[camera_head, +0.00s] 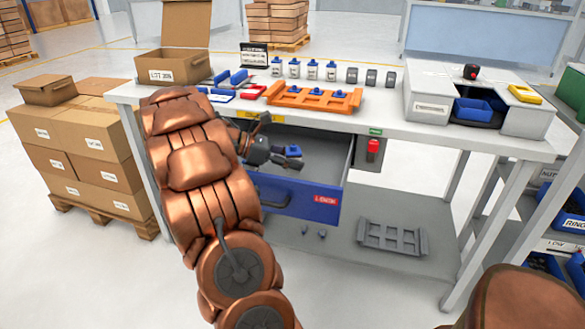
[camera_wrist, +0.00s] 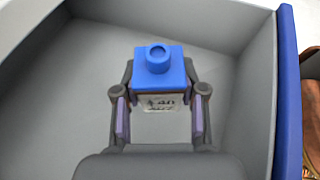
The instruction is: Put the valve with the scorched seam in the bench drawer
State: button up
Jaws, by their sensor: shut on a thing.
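My gripper (camera_wrist: 160,120) is shut on a valve (camera_wrist: 158,62) with a blue square top and a round blue stub. In the wrist view the valve's lower body is pale and bears a dark, blurred marking between the fingers. The grey inside of the open bench drawer (camera_wrist: 60,95) surrounds it; I cannot tell whether the valve touches the drawer floor. In the head view the drawer (camera_head: 311,205) has a blue front and is pulled out under the bench. My gripper (camera_head: 282,156) reaches into it with the blue-topped valve (camera_head: 293,150). No scorched seam is clear.
The white bench top (camera_head: 390,118) carries an orange rack (camera_head: 313,98) with blue-topped pieces, several upright valves behind it, and an open carton (camera_head: 172,68). A grey rack (camera_head: 392,237) lies on the lower shelf. Stacked boxes (camera_head: 85,145) stand at left.

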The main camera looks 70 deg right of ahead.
jog(key=shift+f, duration=1.05)
jog(key=shift+f, duration=0.6)
jog(key=o, duration=1.2)
jog(key=shift+f, duration=0.1)
jog(key=shift+r, duration=0.2)
jog(key=v, duration=0.4)
jog(key=p+v, duration=0.1)
jog(key=v, duration=0.3)
jog(key=p+v, duration=0.1)
jog(key=v, duration=0.3)
jog(key=shift+r, duration=0.45)
